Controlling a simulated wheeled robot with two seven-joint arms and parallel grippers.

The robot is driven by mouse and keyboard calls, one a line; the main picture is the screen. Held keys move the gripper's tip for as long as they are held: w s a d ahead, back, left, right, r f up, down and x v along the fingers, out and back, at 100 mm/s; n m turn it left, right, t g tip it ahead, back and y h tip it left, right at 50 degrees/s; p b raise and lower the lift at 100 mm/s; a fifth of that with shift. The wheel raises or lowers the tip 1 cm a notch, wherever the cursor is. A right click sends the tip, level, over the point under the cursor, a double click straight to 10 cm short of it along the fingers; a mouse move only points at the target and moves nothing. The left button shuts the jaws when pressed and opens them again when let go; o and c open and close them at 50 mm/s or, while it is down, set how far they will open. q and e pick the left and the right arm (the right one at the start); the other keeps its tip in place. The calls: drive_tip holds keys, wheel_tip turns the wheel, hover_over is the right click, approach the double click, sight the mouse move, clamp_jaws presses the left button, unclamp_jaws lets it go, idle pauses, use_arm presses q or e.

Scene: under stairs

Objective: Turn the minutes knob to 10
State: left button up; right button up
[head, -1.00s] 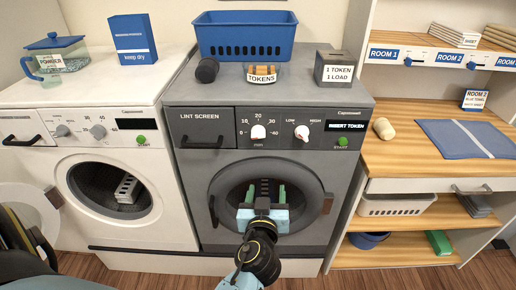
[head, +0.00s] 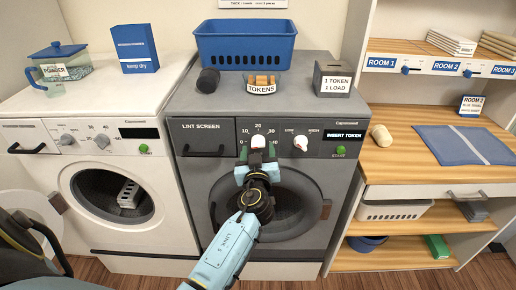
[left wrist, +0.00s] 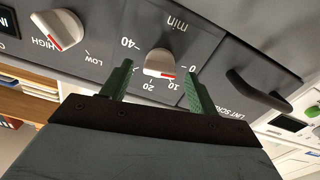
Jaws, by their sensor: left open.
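The minutes knob (head: 258,141) is a white dial on the dark grey dryer's (head: 210,100) front panel, inside a scale of 0, 10, 20 and 40. In the left wrist view the knob (left wrist: 158,63) shows upside down, with a red mark on its edge towards the 0 and 10 side; its exact reading is unclear. My left gripper (head: 257,152) is open in front of the knob. Its green fingers (left wrist: 158,76) stand on either side of the knob, with gaps showing. My right gripper is not in view.
A second white knob (head: 300,142), for low and high, sits to the right, beside a display reading INSERT TOKEN (head: 343,134) and a green start button (head: 340,151). The lint screen handle (head: 203,150) projects on the left. A blue basket (head: 246,45) stands on top.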

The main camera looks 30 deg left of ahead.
use_arm(q)
drive_tip(key=shift+w+a, duration=0.2)
drive_tip(key=shift+w, duration=0.1)
drive_tip(key=shift+c, duration=0.4)
drive_tip(key=c, duration=0.9)
drive_tip(key=shift+m, duration=0.4)
drive_tip(key=shift+m+b, duration=1.3)
drive_tip(key=shift+m, duration=3.2)
